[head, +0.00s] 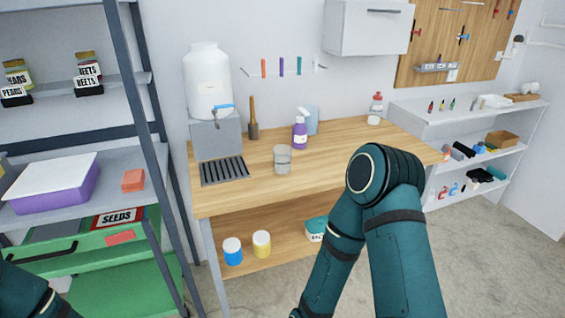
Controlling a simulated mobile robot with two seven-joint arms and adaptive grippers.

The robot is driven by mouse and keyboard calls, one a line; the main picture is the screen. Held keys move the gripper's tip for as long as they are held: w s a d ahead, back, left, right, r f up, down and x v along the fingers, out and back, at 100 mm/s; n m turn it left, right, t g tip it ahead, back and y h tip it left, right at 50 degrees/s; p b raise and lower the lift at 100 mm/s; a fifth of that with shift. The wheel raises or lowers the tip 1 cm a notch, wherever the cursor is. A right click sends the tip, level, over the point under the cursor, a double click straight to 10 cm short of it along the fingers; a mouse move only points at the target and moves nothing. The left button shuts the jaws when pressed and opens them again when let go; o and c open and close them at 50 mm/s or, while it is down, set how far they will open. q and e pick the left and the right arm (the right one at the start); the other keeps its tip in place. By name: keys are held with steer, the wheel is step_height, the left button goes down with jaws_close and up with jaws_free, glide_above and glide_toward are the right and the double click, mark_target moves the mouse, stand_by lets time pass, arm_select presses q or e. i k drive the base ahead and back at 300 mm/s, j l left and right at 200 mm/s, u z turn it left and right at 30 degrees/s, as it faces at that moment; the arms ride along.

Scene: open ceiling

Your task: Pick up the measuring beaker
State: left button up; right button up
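The measuring beaker appears to be the clear greyish cup (283,158) standing upright on the wooden workbench (330,150), right of the dark drain grate. Nothing is touching it. My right arm rises from the bottom, bends at an elbow to the right of the beaker, and runs back down out of the picture; its gripper is out of view. Only a bit of my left arm shows in the bottom left corner, and its gripper is out of view.
A purple spray bottle (300,134) stands behind the beaker. A white water jug (208,82) sits on a grey stand (216,137) above the drain grate (224,170). Metal shelving (120,80) rises at left. The bench's front middle is clear.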

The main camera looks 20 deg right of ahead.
mark_target(282, 160)
steer(key=i+l+z, duration=0.75)
steer(key=k+j, duration=0.1)
